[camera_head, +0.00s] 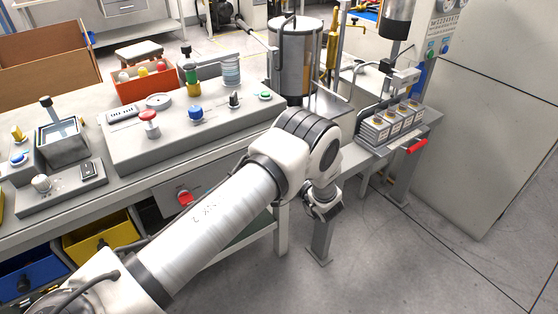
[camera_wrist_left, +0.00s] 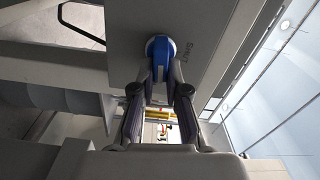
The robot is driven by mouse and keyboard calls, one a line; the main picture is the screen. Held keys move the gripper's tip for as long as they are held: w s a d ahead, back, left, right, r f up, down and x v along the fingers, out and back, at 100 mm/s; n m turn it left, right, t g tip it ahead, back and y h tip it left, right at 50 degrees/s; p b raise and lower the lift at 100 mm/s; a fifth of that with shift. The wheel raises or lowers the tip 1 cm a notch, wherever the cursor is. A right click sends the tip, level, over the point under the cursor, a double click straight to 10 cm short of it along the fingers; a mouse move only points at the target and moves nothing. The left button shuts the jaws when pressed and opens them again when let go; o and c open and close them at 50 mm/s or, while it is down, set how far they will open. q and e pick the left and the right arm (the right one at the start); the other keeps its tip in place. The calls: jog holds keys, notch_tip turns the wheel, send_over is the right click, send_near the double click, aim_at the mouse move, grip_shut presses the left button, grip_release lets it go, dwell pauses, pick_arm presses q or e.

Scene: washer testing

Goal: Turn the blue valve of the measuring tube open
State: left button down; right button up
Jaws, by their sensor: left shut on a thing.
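The blue valve (camera_wrist_left: 158,48) shows at the top middle of the left wrist view, with a pale round part at its face. It sits against a grey panel (camera_wrist_left: 205,25) with a short printed label beside it. My left gripper (camera_wrist_left: 160,78) is shut on the valve, with one fingertip on each side of it. In the head view my left arm reaches in from the lower left to the front edge of the bench, and its wrist hides the fingers and the valve. I cannot pick out the measuring tube with certainty. My right gripper is not in view.
A grey control box (camera_head: 180,130) with coloured knobs stands on the bench. A metal cylinder (camera_head: 297,60) stands behind my wrist. A fixture with a red handle (camera_head: 415,146) is to the right. The floor (camera_head: 400,260) at the lower right is clear.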

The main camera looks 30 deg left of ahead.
pick_arm(q)
jog(key=shift+m, duration=0.8)
jog(key=shift+f, duration=0.1)
jog(key=c, duration=1.2)
grip_release()
jog(key=shift+d, duration=0.15)
jog(key=v, duration=1.1)
jog(key=shift+s+d+f, duration=0.1)
jog(key=shift+s+d, duration=0.05)
jog(key=shift+d, duration=0.2)
